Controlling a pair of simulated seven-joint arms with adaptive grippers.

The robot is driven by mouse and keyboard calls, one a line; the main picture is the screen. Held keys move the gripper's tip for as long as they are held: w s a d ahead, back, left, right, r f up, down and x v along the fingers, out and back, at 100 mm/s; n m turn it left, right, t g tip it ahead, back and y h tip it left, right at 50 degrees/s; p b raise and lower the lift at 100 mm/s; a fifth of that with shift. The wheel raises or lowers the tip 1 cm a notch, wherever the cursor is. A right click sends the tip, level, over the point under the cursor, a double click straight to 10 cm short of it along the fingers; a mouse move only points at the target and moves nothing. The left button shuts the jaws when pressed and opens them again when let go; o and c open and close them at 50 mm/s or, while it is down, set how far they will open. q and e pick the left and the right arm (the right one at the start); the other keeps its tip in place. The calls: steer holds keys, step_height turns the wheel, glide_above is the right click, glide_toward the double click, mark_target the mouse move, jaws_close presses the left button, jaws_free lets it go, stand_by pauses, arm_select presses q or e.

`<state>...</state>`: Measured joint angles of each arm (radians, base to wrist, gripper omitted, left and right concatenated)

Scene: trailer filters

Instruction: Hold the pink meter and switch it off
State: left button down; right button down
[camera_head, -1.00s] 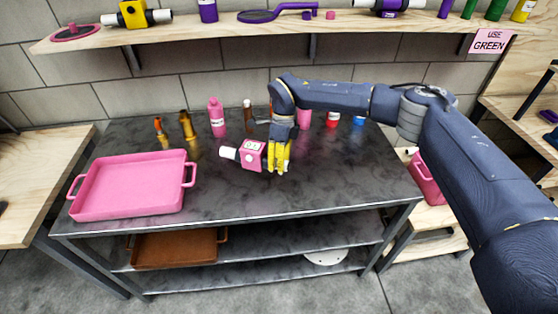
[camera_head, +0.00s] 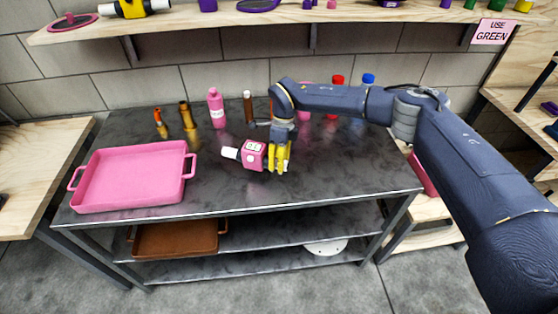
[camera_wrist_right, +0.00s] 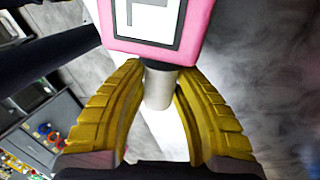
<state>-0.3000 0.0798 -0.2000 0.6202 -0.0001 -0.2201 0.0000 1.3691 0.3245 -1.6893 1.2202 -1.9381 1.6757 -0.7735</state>
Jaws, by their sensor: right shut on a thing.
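The pink meter (camera_head: 254,156) is a boxy body with a light display face and a white pipe end pointing left. It is at the middle of the dark table; whether it touches the top is unclear. My right gripper (camera_head: 279,160), with yellow fingers, is at its right side. In the right wrist view, the gripper (camera_wrist_right: 160,110) has its fingers on both sides of the meter's short silver pipe end, shut on it. The pink body (camera_wrist_right: 188,30) is just beyond the fingertips, with part of a white, dark-framed display. No switch can be made out. My left gripper is out of view.
A pink tray (camera_head: 130,207) sits at the table's left. Behind the meter stand a pink bottle (camera_head: 216,110), a brown bottle (camera_head: 247,107) and two amber bottles. Red-capped and blue-capped bottles show behind my right arm. The table's front strip (camera_head: 290,197) is clear.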

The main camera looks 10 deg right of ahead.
mark_target(279, 178)
steer(key=shift+f, duration=2.15)
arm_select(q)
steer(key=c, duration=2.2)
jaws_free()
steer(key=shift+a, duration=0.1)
